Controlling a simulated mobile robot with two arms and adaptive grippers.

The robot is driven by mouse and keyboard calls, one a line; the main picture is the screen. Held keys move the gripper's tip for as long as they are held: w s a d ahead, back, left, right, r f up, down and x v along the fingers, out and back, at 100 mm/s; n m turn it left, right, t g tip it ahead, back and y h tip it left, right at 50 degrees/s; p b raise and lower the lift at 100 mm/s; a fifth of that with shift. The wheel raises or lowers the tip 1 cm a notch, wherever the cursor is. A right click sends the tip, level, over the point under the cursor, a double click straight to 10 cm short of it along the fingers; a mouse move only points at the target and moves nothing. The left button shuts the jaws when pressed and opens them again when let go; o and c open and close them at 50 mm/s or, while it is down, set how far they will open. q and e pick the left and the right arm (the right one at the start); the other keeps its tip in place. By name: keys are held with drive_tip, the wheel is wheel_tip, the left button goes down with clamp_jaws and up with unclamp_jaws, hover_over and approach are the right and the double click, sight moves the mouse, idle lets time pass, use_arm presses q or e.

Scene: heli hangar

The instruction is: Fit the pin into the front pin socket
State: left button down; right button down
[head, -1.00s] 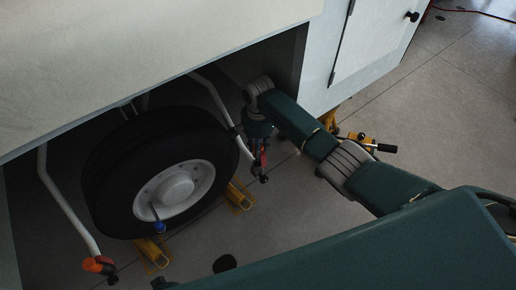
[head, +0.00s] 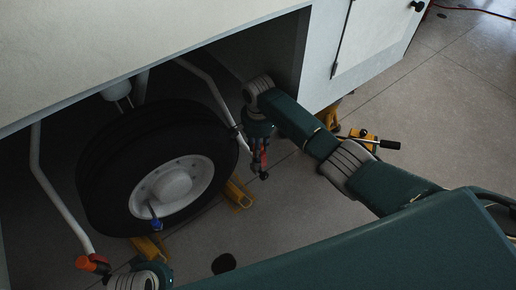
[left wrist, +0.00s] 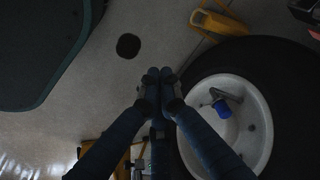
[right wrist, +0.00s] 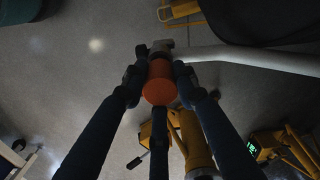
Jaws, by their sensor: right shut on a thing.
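In the right wrist view an orange cylindrical pin head (right wrist: 160,84) sits between the fingertips of my right gripper (right wrist: 160,75), which is shut on it. A grey end fitting (right wrist: 162,48) of a white tube lies just beyond the pin; whether the pin is inside it is hidden. In the head view my right gripper (head: 259,148) is at the lower end of the right white tube (head: 208,86). Another orange-ended fitting (head: 92,263) is on the left white tube (head: 36,165). My left gripper (left wrist: 158,80) is shut and empty, above the floor beside the wheel.
A black tyre with a white hub (head: 174,188) stands between the tubes, with a blue-tipped part (head: 155,224) on the hub. Yellow chocks (head: 240,195) are at the wheel. A yellow jack (head: 362,140) stands right, under the white fuselage (head: 130,45). Open floor lies at right.

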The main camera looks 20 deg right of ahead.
drive_tip(key=shift+f+b, duration=0.4)
use_arm(q)
drive_tip(key=shift+r, duration=2.75)
use_arm(e)
drive_tip(key=shift+f, duration=0.2)
use_arm(q)
drive_tip(key=shift+f, duration=1.85)
drive_tip(key=shift+w+r+p, duration=0.15)
drive_tip(key=shift+p, duration=0.2)
